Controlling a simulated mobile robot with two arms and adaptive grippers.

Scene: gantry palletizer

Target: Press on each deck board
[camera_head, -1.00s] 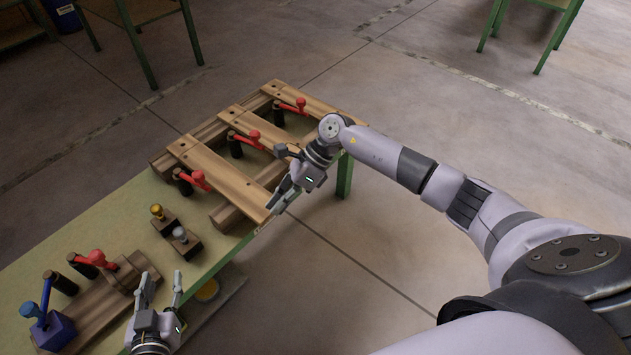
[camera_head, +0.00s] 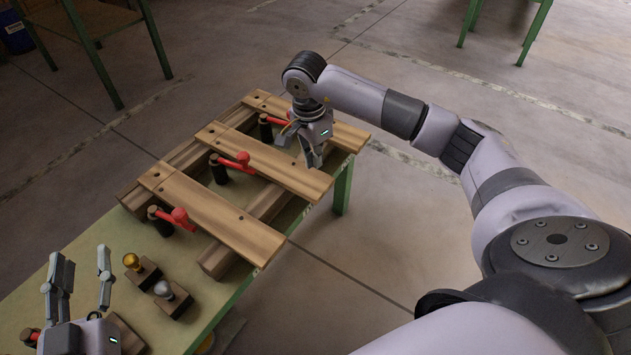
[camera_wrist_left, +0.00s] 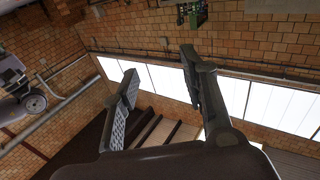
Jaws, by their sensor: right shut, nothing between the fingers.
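Three wooden deck boards lie across bearers on the green table: the near board (camera_head: 215,215), the middle board (camera_head: 265,165) and the far board (camera_head: 350,135). My right gripper (camera_head: 315,166) is shut and empty, pointing down by the right end of the middle board. I cannot tell whether its fingertips touch the wood. It hides part of the far board. My left gripper (camera_head: 80,265) is open and empty, fingers up, at the table's near left. Its two spread fingers also show in the left wrist view (camera_wrist_left: 160,85), with nothing between them.
Red-handled clamps (camera_head: 172,217) stand along the boards. A gold-knobbed block (camera_head: 141,270) and a silver-knobbed block (camera_head: 172,297) sit in front of the near board. The table's right edge (camera_head: 240,287) drops to open floor.

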